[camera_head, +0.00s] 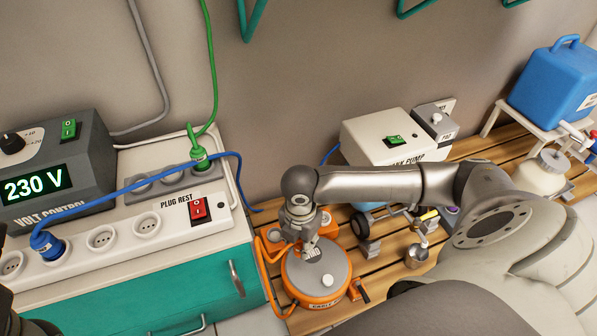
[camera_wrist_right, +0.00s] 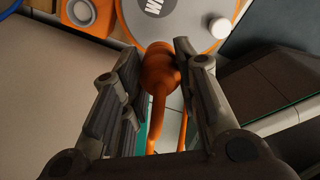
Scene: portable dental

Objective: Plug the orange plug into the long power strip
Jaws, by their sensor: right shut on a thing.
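The long power strip (camera_head: 125,235) is white, with a row of round sockets and a red switch; it lies on the teal cabinet at the left of the head view. A blue plug (camera_head: 45,245) sits in one of its left sockets. The orange plug (camera_wrist_right: 160,70) is between the fingers of my right gripper (camera_wrist_right: 157,52) in the right wrist view, its orange cable trailing down. In the head view my right gripper (camera_head: 311,250) is over the orange cable reel (camera_head: 315,283), right of the strip; the plug is hard to make out there. My left gripper does not show clearly.
A shorter grey strip (camera_head: 143,188) with a green plug (camera_head: 199,157) lies behind the long one. The voltage control box (camera_head: 85,165) stands at the left. A white pump box (camera_head: 375,140) and a blue canister (camera_head: 558,82) stand at the right. A blue cable crosses above the strip.

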